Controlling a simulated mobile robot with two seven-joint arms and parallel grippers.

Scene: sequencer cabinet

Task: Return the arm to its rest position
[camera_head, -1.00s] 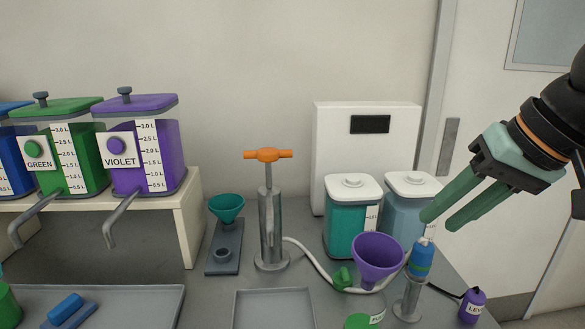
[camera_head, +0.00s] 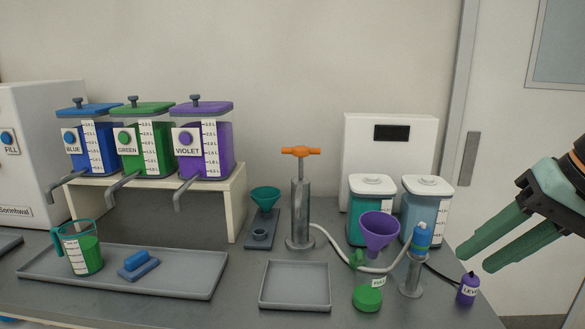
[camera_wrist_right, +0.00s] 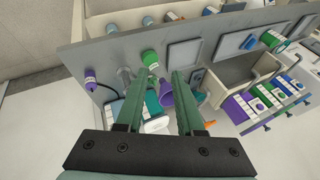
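My right gripper (camera_head: 490,256) is at the right side of the head view, beyond the bench's right end. Its two green fingers are apart with nothing between them. In the right wrist view my right gripper (camera_wrist_right: 155,85) also shows open, with the bench seen past its fingers. The blue-topped bottle (camera_head: 421,238) sits upright on a metal stand (camera_head: 411,279), apart from the fingers. My left gripper does not show in either view.
A purple funnel (camera_head: 379,231), teal canister (camera_head: 368,193), pale blue canister (camera_head: 420,207) and violet bottle (camera_head: 467,288) stand at the bench's right end. An orange-handled pump (camera_head: 301,215) is mid-bench. Dispensers, a green-filled jug (camera_head: 86,255) and a tray (camera_head: 190,279) are left.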

